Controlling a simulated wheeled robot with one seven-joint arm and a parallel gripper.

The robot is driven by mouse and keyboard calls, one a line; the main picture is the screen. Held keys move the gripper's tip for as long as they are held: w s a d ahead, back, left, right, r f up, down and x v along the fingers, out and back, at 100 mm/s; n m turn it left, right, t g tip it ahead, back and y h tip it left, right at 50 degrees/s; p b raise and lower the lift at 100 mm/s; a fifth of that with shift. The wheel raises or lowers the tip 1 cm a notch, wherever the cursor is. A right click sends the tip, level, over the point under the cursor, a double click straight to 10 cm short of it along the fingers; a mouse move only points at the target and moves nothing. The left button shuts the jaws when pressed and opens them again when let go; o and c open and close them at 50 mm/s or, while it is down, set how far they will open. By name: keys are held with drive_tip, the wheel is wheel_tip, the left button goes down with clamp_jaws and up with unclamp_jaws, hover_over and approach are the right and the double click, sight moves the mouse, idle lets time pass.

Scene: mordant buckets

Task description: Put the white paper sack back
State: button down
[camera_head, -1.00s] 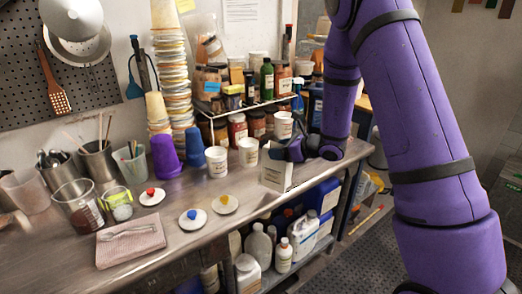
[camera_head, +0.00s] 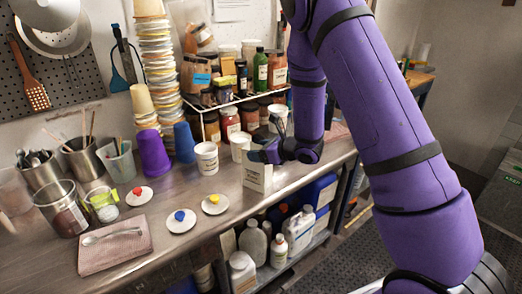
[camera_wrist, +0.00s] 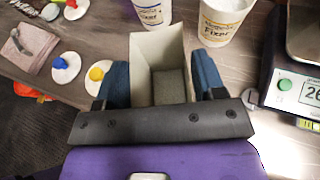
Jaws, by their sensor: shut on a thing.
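The white paper sack (camera_head: 257,178) is upright near the front edge of the steel counter (camera_head: 190,240). My gripper (camera_head: 268,152) is shut on it from above and behind. In the wrist view the sack (camera_wrist: 158,45) sits between the two blue fingers of my gripper (camera_wrist: 162,82), and its open top shows greyish contents. I cannot tell whether its base touches the counter. Two white labelled cups stand just beyond it, one to the left (camera_head: 206,159) and one close behind (camera_head: 240,148).
A scale (camera_wrist: 295,90) stands close to the right in the wrist view. Lids with red (camera_head: 139,196), blue (camera_head: 181,219) and yellow (camera_head: 215,204) knobs lie left of the sack. A pink cloth (camera_head: 115,258) lies at front left. A shelf of jars (camera_head: 225,125) stands behind.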

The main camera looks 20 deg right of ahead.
drive_tip(key=shift+f, duration=0.15)
drive_tip(key=shift+c, duration=1)
unclamp_jaws()
